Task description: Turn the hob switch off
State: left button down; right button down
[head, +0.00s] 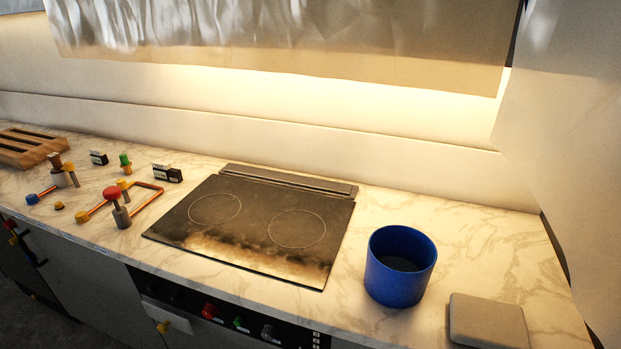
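A black hob (250,225) with two ring-marked zones is set in the marble counter, its front edge stained brownish. On the dark panel (190,303) below it are a red knob (209,311), a green knob (240,323) and a grey knob (268,332), with small labels. I cannot tell which control is the hob switch or how it is set. Two small black boxes (98,157) (168,173) with pale tops stand on the counter to the left. Neither of my grippers is in view.
A blue pot (400,265) stands right of the hob, with a grey block (488,321) near the front right. Left of the hob are a red-topped valve (112,194), orange pipe pieces (148,197) and a wooden rack (28,147). The counter's right part is mostly clear.

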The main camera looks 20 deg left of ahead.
aim_at(210, 312)
jog(key=u, duration=1.45)
